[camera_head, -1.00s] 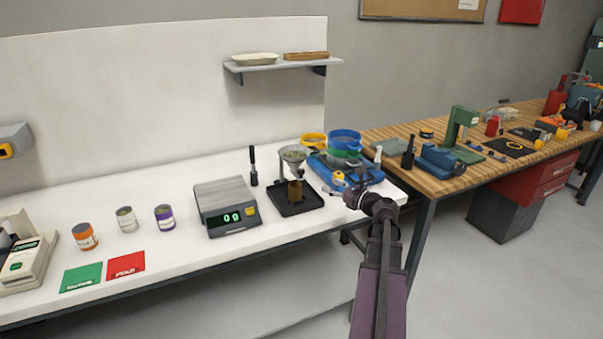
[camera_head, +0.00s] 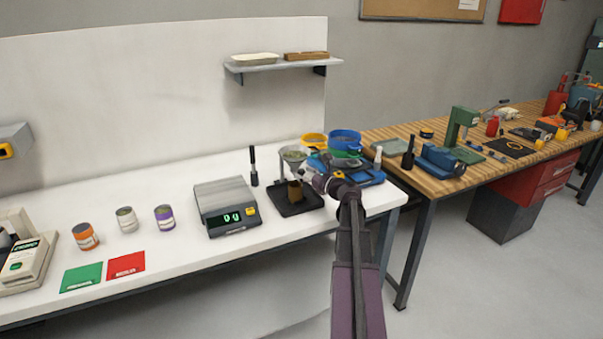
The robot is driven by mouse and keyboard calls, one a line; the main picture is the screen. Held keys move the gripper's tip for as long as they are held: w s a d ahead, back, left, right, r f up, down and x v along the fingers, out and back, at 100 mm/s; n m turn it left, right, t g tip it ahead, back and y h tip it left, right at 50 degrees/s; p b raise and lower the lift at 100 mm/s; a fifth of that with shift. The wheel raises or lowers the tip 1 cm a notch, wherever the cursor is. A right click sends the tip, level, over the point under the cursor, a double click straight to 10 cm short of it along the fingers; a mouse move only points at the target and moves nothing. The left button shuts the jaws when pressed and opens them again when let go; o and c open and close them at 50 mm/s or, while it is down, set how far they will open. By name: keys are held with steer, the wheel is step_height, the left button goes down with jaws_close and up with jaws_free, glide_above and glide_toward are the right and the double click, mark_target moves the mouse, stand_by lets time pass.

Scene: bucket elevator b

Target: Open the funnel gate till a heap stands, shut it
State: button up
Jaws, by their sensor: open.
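The funnel (camera_head: 293,154) stands on its stand over a black tray (camera_head: 305,204) at the right part of the white bench. A small brown cup (camera_head: 295,191) sits on the tray below the funnel. The gate on the funnel's spout is too small to make out and is partly hidden by my gripper. My gripper (camera_head: 306,173) reaches in from the right, close beside the funnel's lower part. It is open and holds nothing; I cannot tell whether it touches the gate. No heap is visible in the cup from here.
A scale (camera_head: 226,207) reading zeros stands left of the tray. A black-handled tool (camera_head: 253,166) stands behind. Blue and yellow sieves (camera_head: 345,142) sit behind my gripper. Three jars (camera_head: 164,217), a green card (camera_head: 81,278) and a red card (camera_head: 126,266) lie farther left.

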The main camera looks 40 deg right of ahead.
steer(key=shift+w+a, duration=0.1)
steer(key=shift+w, duration=0.5)
jaws_close()
steer(key=shift+s+a, duration=0.2)
steer(key=shift+s, duration=0.45)
steer(key=shift+s+a, duration=0.15)
steer(key=shift+s, duration=0.45)
jaws_free()
steer(key=shift+s, duration=0.15)
